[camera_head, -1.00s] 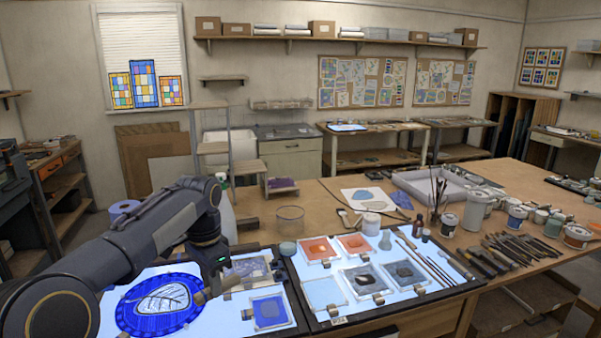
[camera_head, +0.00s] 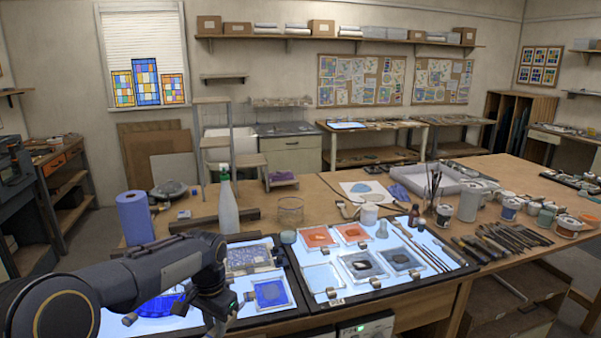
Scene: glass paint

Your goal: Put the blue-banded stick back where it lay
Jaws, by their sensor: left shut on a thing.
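My left gripper (camera_head: 218,318) points down over the front of the left lit panel, near the picture's bottom edge. It is shut, but its fingertips and the blue-banded stick in it are largely hidden by my wrist and too dark to make out. The blue painted disc (camera_head: 158,306) lies on the panel to its left, mostly covered by my arm. Several thin brushes or sticks (camera_head: 424,247) lie side by side on the right lit panel; I see no clear blue band on them. My right gripper is not in view.
A blue glass tile (camera_head: 270,293) lies just right of my gripper, with a patterned tile (camera_head: 249,257) behind it. A spray bottle (camera_head: 226,205) and a blue roll (camera_head: 135,218) stand behind the panel. Jars (camera_head: 468,205) and tools (camera_head: 505,240) crowd the right.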

